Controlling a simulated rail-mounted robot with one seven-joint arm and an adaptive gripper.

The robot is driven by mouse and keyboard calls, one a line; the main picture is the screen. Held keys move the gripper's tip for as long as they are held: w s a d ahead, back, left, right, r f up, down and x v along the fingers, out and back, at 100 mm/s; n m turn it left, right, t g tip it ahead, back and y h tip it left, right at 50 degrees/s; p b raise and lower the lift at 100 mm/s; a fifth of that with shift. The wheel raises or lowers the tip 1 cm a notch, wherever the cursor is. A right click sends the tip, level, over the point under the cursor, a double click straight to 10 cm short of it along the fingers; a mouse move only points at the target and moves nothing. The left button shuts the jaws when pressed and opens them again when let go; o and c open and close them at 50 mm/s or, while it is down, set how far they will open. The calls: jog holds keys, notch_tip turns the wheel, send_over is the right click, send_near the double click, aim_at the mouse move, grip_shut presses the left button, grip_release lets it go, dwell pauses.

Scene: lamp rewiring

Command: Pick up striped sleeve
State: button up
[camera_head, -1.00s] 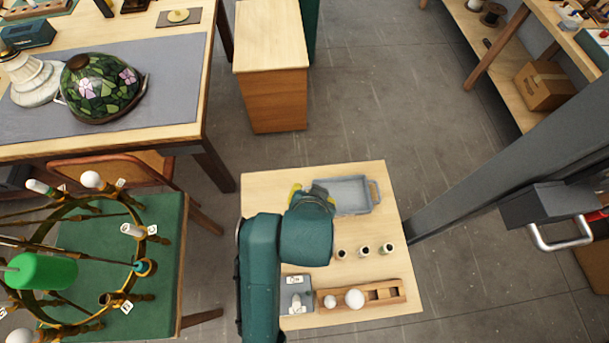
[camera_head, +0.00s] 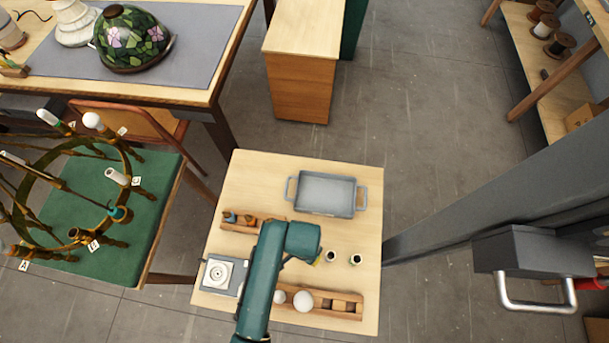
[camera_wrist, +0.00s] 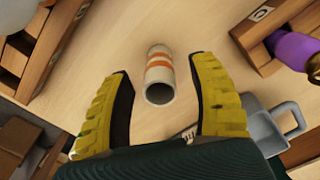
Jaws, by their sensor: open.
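The striped sleeve (camera_wrist: 159,70) is a small cream tube with orange bands. In the wrist view it appears to stand on the wooden table, its dark open end toward me. My gripper (camera_wrist: 162,68) is open, with one yellow finger on each side of the sleeve and a gap on both sides. In the head view my arm covers most of the gripper, and the striped sleeve cannot be made out. Two other small sleeves stand just right of the gripper, one nearer (camera_head: 330,256) and one farther (camera_head: 355,259).
A grey metal tray (camera_head: 325,209) lies behind the sleeves. A wooden rack with bulbs (camera_head: 347,306) is in front. Another rack (camera_head: 238,226) and a grey device (camera_head: 230,261) are at left.

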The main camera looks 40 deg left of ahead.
notch_tip(320, 180, down, 4)
jog(key=shift+w+r, duration=0.15)
jog(key=c, duration=0.9)
jog(key=shift+r, duration=0.1)
